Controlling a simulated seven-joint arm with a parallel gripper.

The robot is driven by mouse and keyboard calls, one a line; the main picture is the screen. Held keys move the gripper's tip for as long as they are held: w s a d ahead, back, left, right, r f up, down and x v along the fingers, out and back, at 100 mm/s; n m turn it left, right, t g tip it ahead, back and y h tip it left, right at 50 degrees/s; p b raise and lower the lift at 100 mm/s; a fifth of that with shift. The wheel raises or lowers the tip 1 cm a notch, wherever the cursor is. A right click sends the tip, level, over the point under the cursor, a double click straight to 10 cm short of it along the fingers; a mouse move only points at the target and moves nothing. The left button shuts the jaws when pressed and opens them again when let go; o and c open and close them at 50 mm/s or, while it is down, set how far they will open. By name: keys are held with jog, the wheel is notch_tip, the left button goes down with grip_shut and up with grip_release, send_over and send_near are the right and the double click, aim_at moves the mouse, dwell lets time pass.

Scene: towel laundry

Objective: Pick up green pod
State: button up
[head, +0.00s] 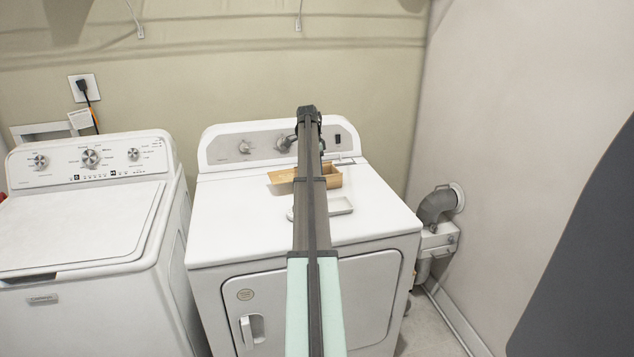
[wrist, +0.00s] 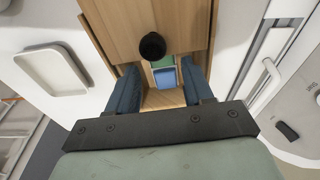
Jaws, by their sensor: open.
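A small green pod (wrist: 163,62) shows inside an open wooden box (wrist: 104,79) in the wrist view, just beyond a blue pod (wrist: 166,78). In the head view the wooden box (head: 333,177) stands on the dryer top, partly hidden behind my arm. My gripper (wrist: 160,72) is open, with one dark blue finger on each side of the pods. The pods lie between the fingers and are not held. Whether the fingertips reach down to pod level is hard to tell. The pods are not visible in the head view.
A wooden lid (wrist: 186,20) with a black knob (wrist: 152,46) lies across the far part of the box, close to the fingers. A white tray (wrist: 53,69) lies beside the box. The dryer top (head: 235,215) is clear at the front left. The control panel (head: 240,147) rises behind.

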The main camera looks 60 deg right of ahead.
jog(key=shift+d+f, duration=0.2)
jog(key=shift+f, duration=1.75)
jog(key=shift+c, duration=0.3)
jog(key=c, duration=0.7)
